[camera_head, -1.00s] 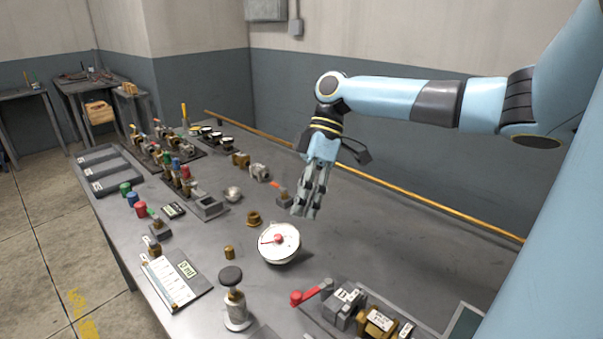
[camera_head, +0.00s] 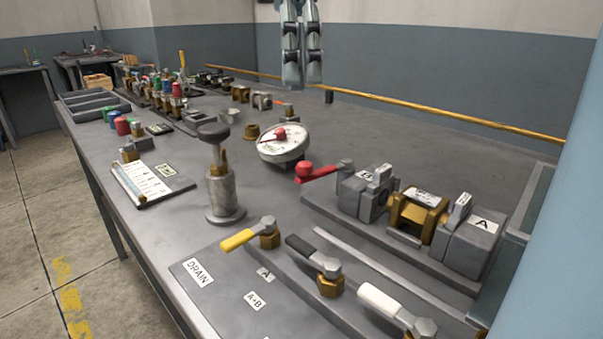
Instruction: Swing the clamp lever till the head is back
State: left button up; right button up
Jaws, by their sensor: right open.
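The clamp lever has a red ball grip (camera_head: 304,172) and a short red arm. It points left from a grey clamp block (camera_head: 357,192) on the right part of the bench. A brass block (camera_head: 417,211) sits between this grey block and a second grey block (camera_head: 481,241) marked A. I cannot tell how far back the clamp head is. My right gripper (camera_head: 302,78) hangs fingers down at the top of the picture, open and empty. It is apart from the lever, above and beyond it in the view. My left gripper is not in view.
A white round gauge (camera_head: 284,144) stands just left of the lever. A black-knobbed plunger (camera_head: 221,187) stands further left. Yellow (camera_head: 239,240), black (camera_head: 308,251) and white (camera_head: 386,304) valve handles are in front. The bench behind the clamp is clear, with a yellow rail (camera_head: 455,115) at the back.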

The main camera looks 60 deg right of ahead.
jog(key=b+x, duration=0.1)
jog(key=x, duration=1)
jog(key=shift+d+b, duration=0.15)
jog(key=shift+b, duration=0.25)
grip_shut()
